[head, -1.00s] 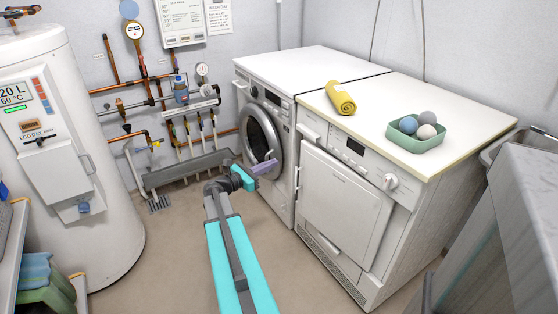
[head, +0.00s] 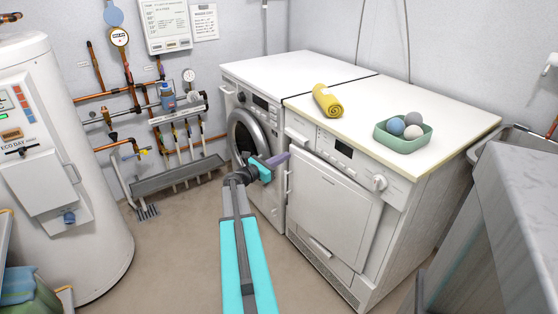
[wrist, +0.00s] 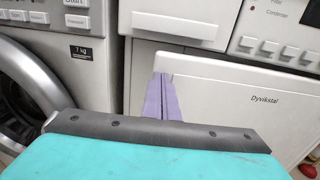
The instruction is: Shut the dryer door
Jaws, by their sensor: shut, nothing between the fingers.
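The dryer is the right-hand white machine, and its rectangular white door (head: 330,205) faces the room.
The washing machine (head: 268,200) with a round door (head: 245,140) stands left of the dryer. A rolled yellow towel (head: 327,100) and a green tray (head: 428,142) with balls sit on the dryer's top. A white tank (head: 85,240) stands left. The floor between is clear.

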